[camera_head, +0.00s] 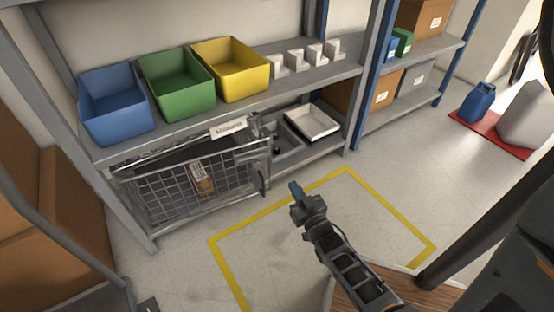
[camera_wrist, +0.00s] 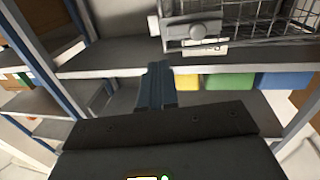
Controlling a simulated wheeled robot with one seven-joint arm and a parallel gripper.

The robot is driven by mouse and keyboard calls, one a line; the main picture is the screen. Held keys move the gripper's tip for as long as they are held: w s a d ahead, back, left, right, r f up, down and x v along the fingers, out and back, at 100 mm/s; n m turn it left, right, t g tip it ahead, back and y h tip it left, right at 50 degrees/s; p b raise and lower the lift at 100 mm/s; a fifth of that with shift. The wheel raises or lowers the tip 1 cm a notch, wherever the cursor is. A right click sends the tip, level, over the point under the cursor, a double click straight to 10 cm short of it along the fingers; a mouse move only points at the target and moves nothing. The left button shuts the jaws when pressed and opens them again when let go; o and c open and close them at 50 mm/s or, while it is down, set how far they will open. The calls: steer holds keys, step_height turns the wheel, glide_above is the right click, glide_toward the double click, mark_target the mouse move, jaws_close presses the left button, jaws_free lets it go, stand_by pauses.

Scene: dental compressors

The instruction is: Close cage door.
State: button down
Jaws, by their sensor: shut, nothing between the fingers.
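The cage door (camera_head: 190,190) is a wire mesh panel at the front of the lower shelf, on the left in the head view. It slants outward toward its right edge and looks partly open. In the wrist view, cage mesh with a grey latch-like block (camera_wrist: 198,30) shows at the upper right. My gripper (camera_head: 294,188) is shut and empty, over the floor to the right of the door's edge, apart from it. Its fingers also show in the wrist view (camera_wrist: 157,72).
Blue (camera_head: 115,105), green (camera_head: 177,85) and yellow (camera_head: 230,70) bins stand on the shelf above the cage. A white tray (camera_head: 312,122) lies right of the cage. A blue shelf post (camera_head: 372,75) stands farther right.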

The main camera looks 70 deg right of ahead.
steer(key=b+x, duration=0.4)
steer(key=x, duration=1)
steer(key=shift+a, duration=0.2)
steer(key=shift+w+d, duration=0.1)
steer(key=shift+w, duration=0.05)
